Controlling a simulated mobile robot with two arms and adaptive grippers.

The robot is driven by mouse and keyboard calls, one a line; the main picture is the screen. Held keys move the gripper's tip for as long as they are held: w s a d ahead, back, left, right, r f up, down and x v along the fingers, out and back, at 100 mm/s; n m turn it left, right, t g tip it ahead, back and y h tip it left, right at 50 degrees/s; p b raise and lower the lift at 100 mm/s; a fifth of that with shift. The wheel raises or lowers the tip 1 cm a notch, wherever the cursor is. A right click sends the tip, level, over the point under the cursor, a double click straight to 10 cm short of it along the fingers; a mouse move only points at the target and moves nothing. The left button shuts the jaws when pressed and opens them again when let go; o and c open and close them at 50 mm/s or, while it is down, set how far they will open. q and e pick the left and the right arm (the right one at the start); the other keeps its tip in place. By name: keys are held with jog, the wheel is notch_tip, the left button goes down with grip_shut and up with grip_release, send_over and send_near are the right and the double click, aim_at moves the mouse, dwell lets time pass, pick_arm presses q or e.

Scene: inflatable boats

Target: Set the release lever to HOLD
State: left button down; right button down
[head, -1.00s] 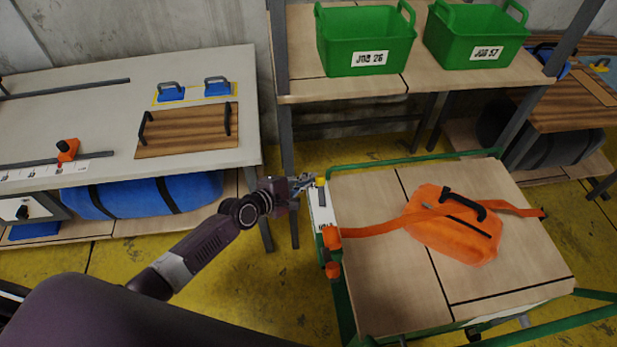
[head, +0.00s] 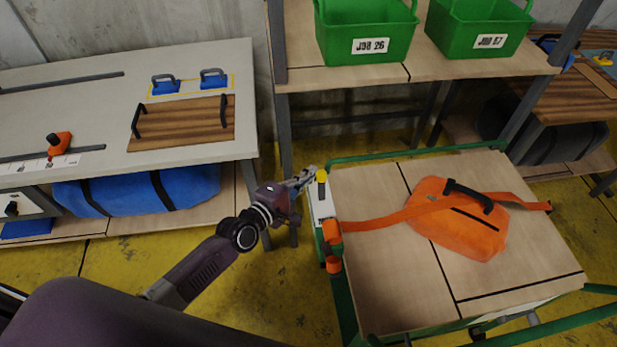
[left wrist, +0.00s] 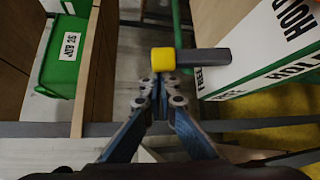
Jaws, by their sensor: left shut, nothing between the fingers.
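The release lever (head: 321,188) is a dark grey bar with a yellow end, on a white plate (head: 325,210) at the cart's left edge. In the left wrist view the lever's grey bar (left wrist: 205,60) runs sideways beside the word FREE, and HOLD is printed further right on the plate (left wrist: 270,75). My left gripper (head: 311,172) is shut and empty at the yellow end. In the left wrist view its fingertips (left wrist: 161,82) are just below the yellow end (left wrist: 163,60); I cannot tell whether they touch. My right gripper is not in view.
The cart top (head: 375,285) carries an orange bag (head: 465,235) under an orange strap. An orange fitting (head: 332,245) sits below the plate. Green bins (head: 367,25) stand on a shelf behind. A workbench (head: 60,115) with a wooden board is at left.

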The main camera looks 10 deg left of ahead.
pick_arm(q)
jog(key=s+m+t+b, duration=0.1)
jog(key=b, duration=0.2)
jog(key=s+d+m+t+h+b, duration=0.1)
jog(key=s+m+b, duration=0.1)
jog(key=b, duration=0.1)
jog(key=shift+d+f+t, duration=0.1)
jog(key=shift+f+t, duration=0.05)
jog(key=shift+t, duration=0.25)
jog(key=shift+s+d+r+b, duration=0.15)
jog(key=shift+s+r+b, duration=0.1)
jog(key=shift+b, duration=0.2)
jog(key=shift+s+d, duration=0.3)
jog(key=shift+s, duration=0.45)
jog(key=shift+s+d+f, duration=0.25)
jog(key=shift+s+f, duration=0.05)
jog(key=shift+s, duration=0.25)
jog(key=shift+s+f, duration=0.1)
